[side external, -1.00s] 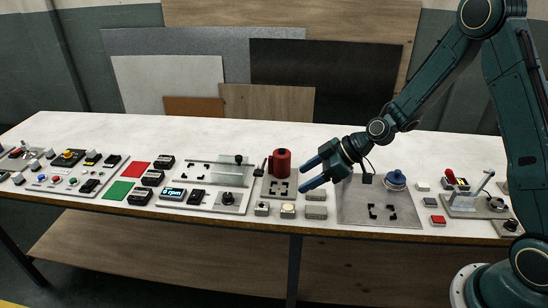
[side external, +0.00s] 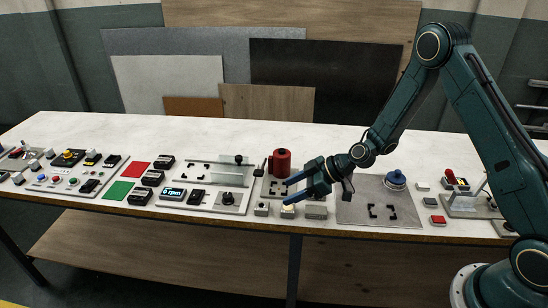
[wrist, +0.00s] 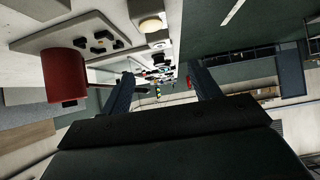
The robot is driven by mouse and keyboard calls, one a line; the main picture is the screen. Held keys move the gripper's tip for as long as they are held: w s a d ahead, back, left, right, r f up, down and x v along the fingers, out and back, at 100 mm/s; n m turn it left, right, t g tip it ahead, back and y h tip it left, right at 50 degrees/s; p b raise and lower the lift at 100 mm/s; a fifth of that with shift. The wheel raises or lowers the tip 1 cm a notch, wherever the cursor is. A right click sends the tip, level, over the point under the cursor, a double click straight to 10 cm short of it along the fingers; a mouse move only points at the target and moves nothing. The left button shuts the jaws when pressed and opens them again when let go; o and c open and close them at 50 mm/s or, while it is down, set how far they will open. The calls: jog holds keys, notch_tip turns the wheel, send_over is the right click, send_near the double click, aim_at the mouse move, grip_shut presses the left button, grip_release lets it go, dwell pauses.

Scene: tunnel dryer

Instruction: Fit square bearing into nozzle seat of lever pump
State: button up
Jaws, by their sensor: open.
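My gripper (side external: 289,191) is open and empty in the side view, its blue fingers pointing left above the front of the bench. The fingers also show in the wrist view (wrist: 160,78), with a gap between them. A red cylindrical unit (side external: 281,162) stands on a plate just behind the fingertips, with black corner brackets in front of it. The wrist view shows the red cylinder (wrist: 64,75) and the brackets (wrist: 103,41) at left. Small grey blocks (side external: 316,212) sit below the gripper. I cannot tell which piece is the square bearing or which fixture is the lever pump.
A grey plate (side external: 352,208) with a blue round part (side external: 395,178) and black corner brackets lies right of the gripper. A lever fixture (side external: 465,205) stands farther right. Left are a bracketed plate (side external: 188,167) and several control boxes. The bench's rear strip is clear.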

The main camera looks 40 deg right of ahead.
aim_at(261, 205)
jog(key=shift+x, duration=2.4)
jog(key=shift+f, duration=0.1)
jog(key=shift+x, duration=2.5)
jog(key=shift+s+f, duration=0.1)
jog(key=shift+f, duration=0.05)
jog(key=c, duration=1.2)
notch_tip(261, 205, up, 20)
